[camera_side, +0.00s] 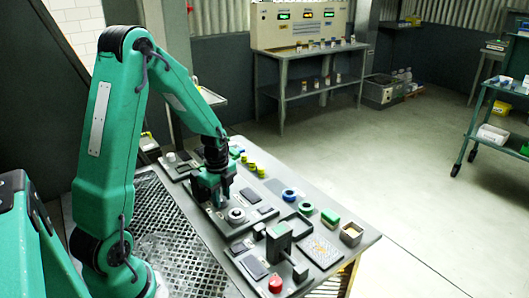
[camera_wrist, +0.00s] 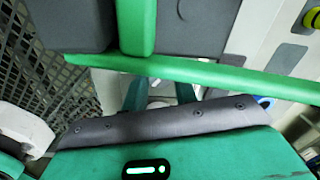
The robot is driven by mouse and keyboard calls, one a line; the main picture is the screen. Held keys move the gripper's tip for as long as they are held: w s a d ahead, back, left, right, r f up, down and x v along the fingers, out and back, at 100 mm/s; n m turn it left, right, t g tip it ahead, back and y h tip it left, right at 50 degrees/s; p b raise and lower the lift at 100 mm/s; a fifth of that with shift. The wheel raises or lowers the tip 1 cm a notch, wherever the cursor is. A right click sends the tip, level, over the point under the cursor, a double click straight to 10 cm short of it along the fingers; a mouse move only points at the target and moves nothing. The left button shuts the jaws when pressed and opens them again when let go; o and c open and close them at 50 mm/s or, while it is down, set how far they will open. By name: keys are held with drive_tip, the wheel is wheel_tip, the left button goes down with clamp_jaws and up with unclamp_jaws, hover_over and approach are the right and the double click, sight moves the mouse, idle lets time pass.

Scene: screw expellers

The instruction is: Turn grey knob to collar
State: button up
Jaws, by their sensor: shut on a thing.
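My gripper (camera_side: 217,203) is teal and points down at a dark plate on the bench in the side view. In the wrist view its two teal fingers (camera_wrist: 160,98) flank a small light grey piece, which I take to be the grey knob (camera_wrist: 161,88). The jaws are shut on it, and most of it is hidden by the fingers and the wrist. A round grey ring-like part (camera_side: 236,215), possibly the collar, sits on the plate just right of the fingers. I cannot tell the gap between knob and collar.
A red button (camera_side: 275,284) and a dark upright block (camera_side: 279,242) stand at the bench's near end. A perforated mat (camera_side: 185,235) lies left.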

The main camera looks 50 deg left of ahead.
idle(0.4)
drive_tip(key=o, duration=1)
drive_tip(key=shift+r, duration=0.1)
drive_tip(key=shift+s+d+r, duration=0.1)
drive_tip(key=shift+s+r, duration=0.05)
drive_tip(key=shift+r, duration=3.65)
